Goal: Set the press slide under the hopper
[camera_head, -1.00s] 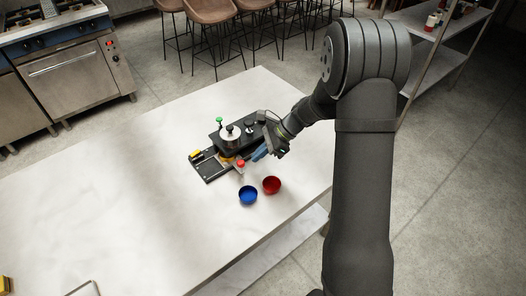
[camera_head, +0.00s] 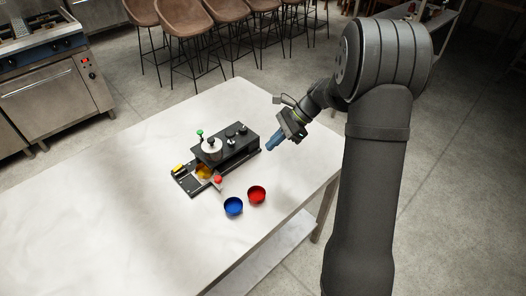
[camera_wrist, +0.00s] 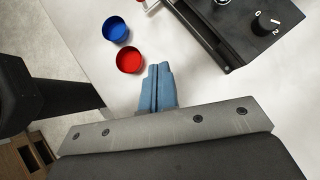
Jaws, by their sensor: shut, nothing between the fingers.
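The black press (camera_head: 237,148) stands on the table with a round silver hopper (camera_head: 209,149) on its left part. A flat slide with a red knob (camera_head: 218,180) sticks out at the front beside the hopper. A gold-orange round patch (camera_head: 203,171) shows just in front of the hopper; I cannot tell if it lies in the slide. My gripper (camera_head: 272,146) is shut and empty, to the right of the press and apart from it. Its blue fingers (camera_wrist: 157,88) are together in the wrist view, where part of the press with a numbered dial (camera_wrist: 264,25) shows at top right.
A blue bowl (camera_head: 233,207) and a red bowl (camera_head: 257,195) stand in front of the press. A green knob (camera_head: 199,133) rises behind the hopper, and a yellow block (camera_head: 178,168) sits at the left end. The white table (camera_head: 130,195) is clear at left.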

